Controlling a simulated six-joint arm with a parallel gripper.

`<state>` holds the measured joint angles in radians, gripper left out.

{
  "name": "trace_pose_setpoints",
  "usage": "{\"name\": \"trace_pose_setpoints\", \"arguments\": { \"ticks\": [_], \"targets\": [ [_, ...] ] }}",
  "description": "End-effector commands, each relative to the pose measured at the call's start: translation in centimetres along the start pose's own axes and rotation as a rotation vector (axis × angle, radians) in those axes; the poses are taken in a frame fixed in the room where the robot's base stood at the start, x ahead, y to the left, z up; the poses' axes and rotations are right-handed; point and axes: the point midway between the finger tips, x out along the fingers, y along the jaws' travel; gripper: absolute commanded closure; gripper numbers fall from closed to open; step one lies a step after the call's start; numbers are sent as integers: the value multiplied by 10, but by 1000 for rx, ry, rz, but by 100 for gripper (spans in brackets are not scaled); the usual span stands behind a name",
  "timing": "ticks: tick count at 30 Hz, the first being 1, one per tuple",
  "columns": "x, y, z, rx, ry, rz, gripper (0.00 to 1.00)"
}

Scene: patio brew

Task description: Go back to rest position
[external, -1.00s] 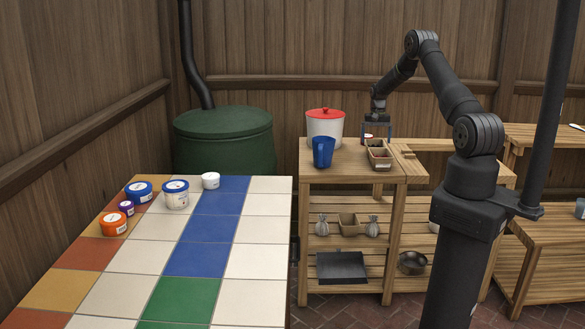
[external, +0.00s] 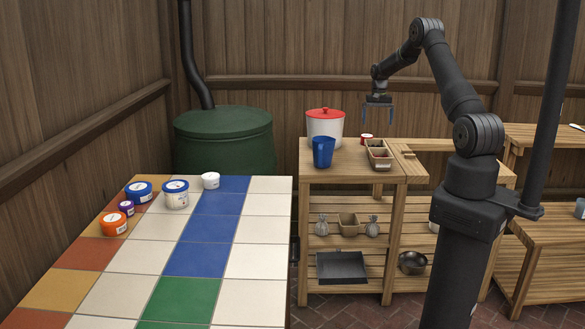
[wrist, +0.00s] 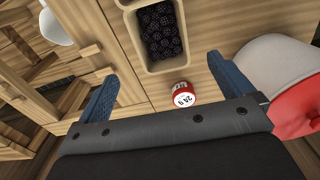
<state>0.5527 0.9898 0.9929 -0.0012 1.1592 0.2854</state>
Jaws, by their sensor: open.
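My gripper (external: 378,112) is open and empty above the wooden stand (external: 350,172), with its fingers pointing down. In the wrist view my gripper (wrist: 165,85) shows its two blue fingers spread wide. A small red and white tub (wrist: 182,95) stands on the stand top below, between the fingers in the picture but apart from them. The tub also shows in the external view (external: 366,139), with clear space between it and the fingers.
A divided tray (external: 379,155) holding dark berries, a blue jug (external: 323,152) and a white bucket with red lid (external: 325,125) share the stand top. Several tubs (external: 140,190) stand on the tiled table (external: 258,228). A green barrel (external: 223,140) stands behind.

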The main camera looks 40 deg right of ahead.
Motion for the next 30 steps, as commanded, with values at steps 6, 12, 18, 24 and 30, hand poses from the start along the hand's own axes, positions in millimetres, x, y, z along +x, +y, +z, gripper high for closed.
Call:
{"name": "trace_pose_setpoints", "arguments": {
  "ticks": [6, 12, 18, 24, 30],
  "targets": [
    [-46, 0, -1, 0, 3, -1, 3],
    [-79, -12, 4, -25, 0, 0, 3],
    [-77, -51, 20, -111, 0, 0, 3],
    [-77, -87, 37, -195, 0, 0, 3],
    [-77, -123, 56, -279, 1, 0, 3]
  ]
}}
